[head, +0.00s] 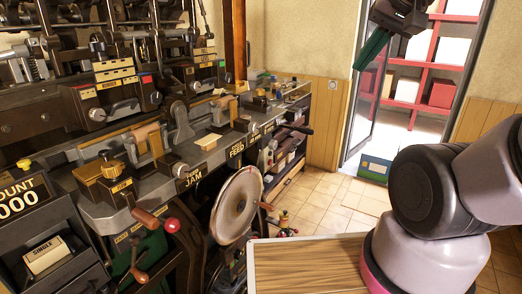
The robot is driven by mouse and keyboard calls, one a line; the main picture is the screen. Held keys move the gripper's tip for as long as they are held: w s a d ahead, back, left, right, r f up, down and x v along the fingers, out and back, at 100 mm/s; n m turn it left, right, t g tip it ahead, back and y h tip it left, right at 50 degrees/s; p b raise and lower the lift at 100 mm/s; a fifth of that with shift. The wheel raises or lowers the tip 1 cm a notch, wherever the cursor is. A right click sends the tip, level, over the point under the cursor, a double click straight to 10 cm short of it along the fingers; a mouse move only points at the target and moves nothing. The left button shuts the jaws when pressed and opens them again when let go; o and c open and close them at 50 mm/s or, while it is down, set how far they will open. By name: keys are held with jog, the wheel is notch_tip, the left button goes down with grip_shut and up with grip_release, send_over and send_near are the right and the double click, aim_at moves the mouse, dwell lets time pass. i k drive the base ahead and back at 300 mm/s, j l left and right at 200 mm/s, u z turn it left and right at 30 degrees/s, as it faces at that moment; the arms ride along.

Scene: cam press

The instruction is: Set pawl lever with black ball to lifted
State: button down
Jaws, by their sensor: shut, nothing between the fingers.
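A dark lever (300,128) with what looks like a black ball end sticks out to the right from the far end of the machine bench. It is small here, and I cannot tell for sure that it is the pawl lever or which position it is in. My gripper (362,62) is at the top right, high up in front of the doorway, with green fingers pointing down and left. The fingers are shut and empty. It is well apart from the bench and the lever.
The machine (120,90) fills the left side. A large metal wheel (236,207) and red-ball levers (172,225) stick out from its front. A wooden tabletop (305,268) is at the bottom. Open tiled floor (325,205) lies between bench and doorway.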

aim_at(166, 72)
jog(key=i+u, duration=0.2)
jog(key=u, duration=0.2)
jog(key=i+l+u, duration=0.15)
jog(key=u, duration=0.25)
jog(key=i+l+u, duration=0.15)
jog(key=u, duration=0.25)
jog(key=i+l, duration=0.05)
jog(key=i, duration=0.05)
